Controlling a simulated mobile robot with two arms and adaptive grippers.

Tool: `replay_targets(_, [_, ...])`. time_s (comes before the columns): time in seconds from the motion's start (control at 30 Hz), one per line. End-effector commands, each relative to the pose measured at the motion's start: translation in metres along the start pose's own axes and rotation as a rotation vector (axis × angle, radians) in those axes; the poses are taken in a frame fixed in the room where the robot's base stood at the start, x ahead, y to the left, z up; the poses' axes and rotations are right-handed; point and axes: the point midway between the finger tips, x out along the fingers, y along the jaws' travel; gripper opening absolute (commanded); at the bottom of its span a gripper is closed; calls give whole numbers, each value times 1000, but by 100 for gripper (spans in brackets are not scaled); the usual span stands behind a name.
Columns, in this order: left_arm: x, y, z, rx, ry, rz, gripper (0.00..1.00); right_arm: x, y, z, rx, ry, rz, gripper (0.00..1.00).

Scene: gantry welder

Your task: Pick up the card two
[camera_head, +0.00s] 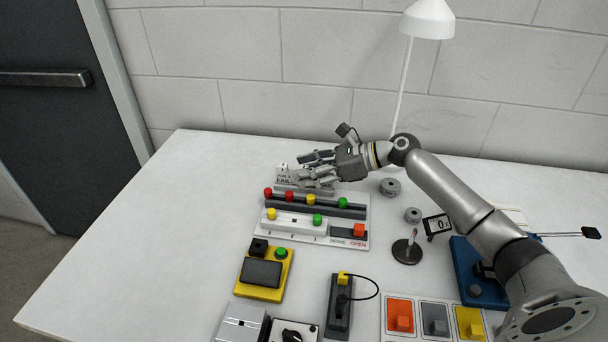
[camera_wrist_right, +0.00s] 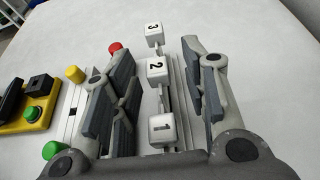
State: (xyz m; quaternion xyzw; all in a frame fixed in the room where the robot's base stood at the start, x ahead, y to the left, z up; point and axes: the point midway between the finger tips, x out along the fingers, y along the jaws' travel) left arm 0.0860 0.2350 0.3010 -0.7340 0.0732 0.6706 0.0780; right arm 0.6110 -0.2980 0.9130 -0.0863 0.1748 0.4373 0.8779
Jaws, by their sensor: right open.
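Card two is a white block marked 2 (camera_wrist_right: 157,70), standing in a row between the block marked 1 (camera_wrist_right: 162,130) and the block marked 3 (camera_wrist_right: 154,34). My right gripper (camera_head: 308,168) is open above this row at the back of the control panel. In the right wrist view, card two lies between its two spread fingers, with a gap on each side. In the head view, the gripper hides most of the row. My left gripper is not in view.
The panel (camera_head: 262,234) carries red, yellow and green knobs in front of the row. A yellow button box (camera_head: 264,274), a dark stand (camera_head: 407,252) and a white lamp (camera_head: 428,20) are nearby. The table's left side is clear.

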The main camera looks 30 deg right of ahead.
Motion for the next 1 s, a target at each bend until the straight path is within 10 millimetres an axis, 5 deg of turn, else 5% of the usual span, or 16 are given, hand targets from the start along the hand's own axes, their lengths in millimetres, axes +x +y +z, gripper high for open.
replay_targets(0.33, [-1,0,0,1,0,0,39,12,0,0,-1,1,0,41])
replay_targets(0.63, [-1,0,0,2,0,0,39,11,0,0,-1,1,0,5])
replay_targets(1.0, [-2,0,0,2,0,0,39,11,0,1,-1,1,0,5])
